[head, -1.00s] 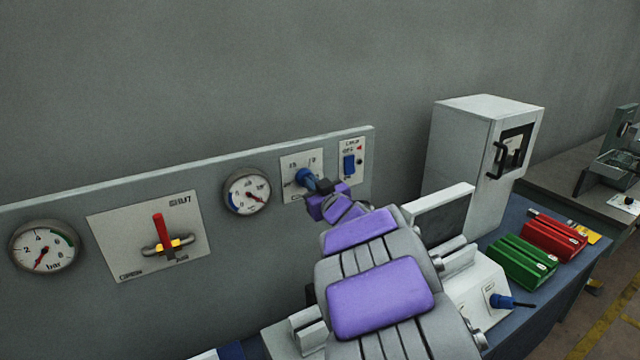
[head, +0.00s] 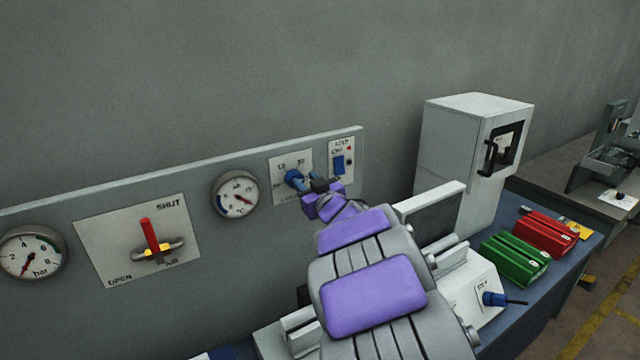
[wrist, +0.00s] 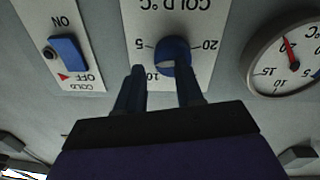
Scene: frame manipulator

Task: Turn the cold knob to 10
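The cold knob (head: 293,178) is a blue round knob on a white plate on the wall panel. In the wrist view the knob (wrist: 173,55) appears upside down below the words COLD °C, with the marks 5, 10 and 20 visible. A pale patch shows on the knob's face, but its exact setting is unclear. My gripper (head: 309,184) is close to the knob from the right in the head view. In the wrist view my gripper's dark blue fingers (wrist: 158,84) are apart; one overlaps the knob's lower edge, the other is beside it near 10. Contact is unclear.
A round gauge (head: 235,195) with a red needle is left of the knob. A blue ON/OFF switch (head: 338,164) is on its right. A red-handled valve (head: 152,240) and another gauge (head: 32,253) are farther left. A white cabinet (head: 460,150) stands right of my arm.

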